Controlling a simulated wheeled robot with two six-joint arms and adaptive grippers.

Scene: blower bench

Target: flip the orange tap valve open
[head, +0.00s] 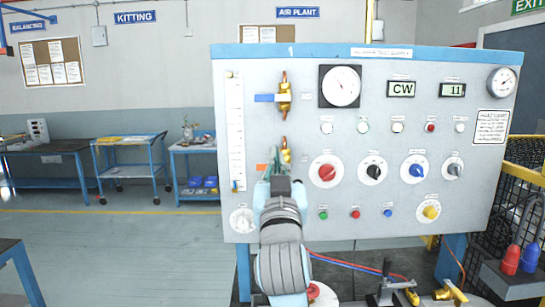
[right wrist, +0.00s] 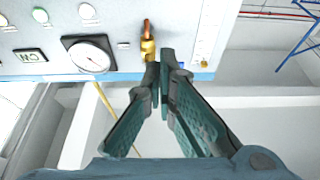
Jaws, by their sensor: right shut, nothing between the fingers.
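The orange tap valve shows in the head view as a small orange lever (head: 261,167) and a brass body (head: 286,155) with a copper stub, low on the left part of the panel. My right gripper (head: 276,168) is in front of this valve, just right of the visible orange piece, and hides much of it. In the right wrist view its fingers (right wrist: 163,68) meet at the tips, shut and empty. A brass fitting with a copper end (right wrist: 148,42) shows beyond the tips. I cannot tell whether the fingers touch the lever. My left gripper is not in view.
A second brass valve with a blue lever (head: 264,98) sits above on the panel (head: 340,215). A gauge (head: 340,87), also in the right wrist view (right wrist: 88,55), and several knobs are to the right. A clear vertical tube (head: 236,130) is close on the left.

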